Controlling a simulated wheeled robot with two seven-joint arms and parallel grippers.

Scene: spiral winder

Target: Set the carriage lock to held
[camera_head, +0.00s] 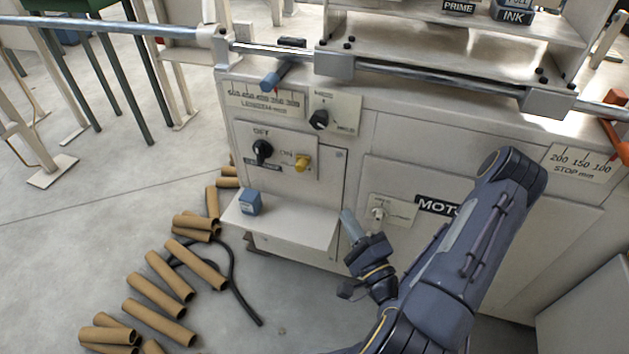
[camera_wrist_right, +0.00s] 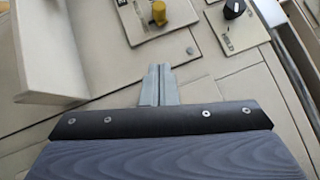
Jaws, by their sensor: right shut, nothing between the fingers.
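A small black knob (camera_head: 319,119) sits on a pale label plate on the machine's front, below the rail. My right gripper (camera_head: 348,218) is shut and empty, below and right of that knob, apart from the panel controls. Its closed fingers show in the wrist view (camera_wrist_right: 160,75). My left gripper is out of view.
A larger black OFF/ON knob (camera_head: 262,150) and a yellow knob (camera_head: 302,162) are left of my gripper. A shelf (camera_head: 290,222) juts out, holding a blue block (camera_head: 249,202). A silver switch (camera_head: 378,213) is to the right. Cardboard tubes (camera_head: 155,294) lie on the floor.

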